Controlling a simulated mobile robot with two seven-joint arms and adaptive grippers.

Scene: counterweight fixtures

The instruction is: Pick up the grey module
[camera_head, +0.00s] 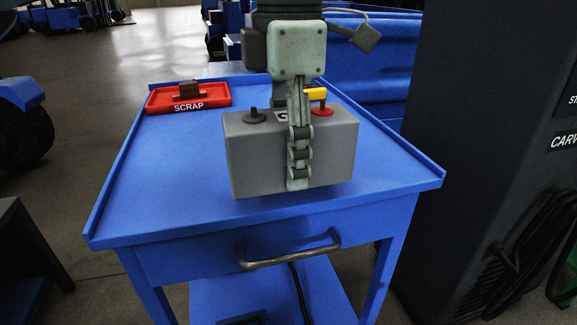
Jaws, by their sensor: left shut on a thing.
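The grey module (252,160) is a box with a black knob (254,115) and a red knob (322,109) on its top. It is over the front middle of the blue cart (170,190). My left gripper (299,165) comes down from above and is shut on the module, with one jointed finger lying against its front face. The other finger is hidden behind. The module looks roughly level; I cannot clearly tell if its underside touches the cart top. My right gripper is not in view.
A red tray (160,101) marked SCRAP, with a small brown block (187,91) in it, is at the cart's back left. A yellow piece (316,94) shows behind the gripper. The cart has raised side rims. A dark cabinet (440,150) stands close on the right.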

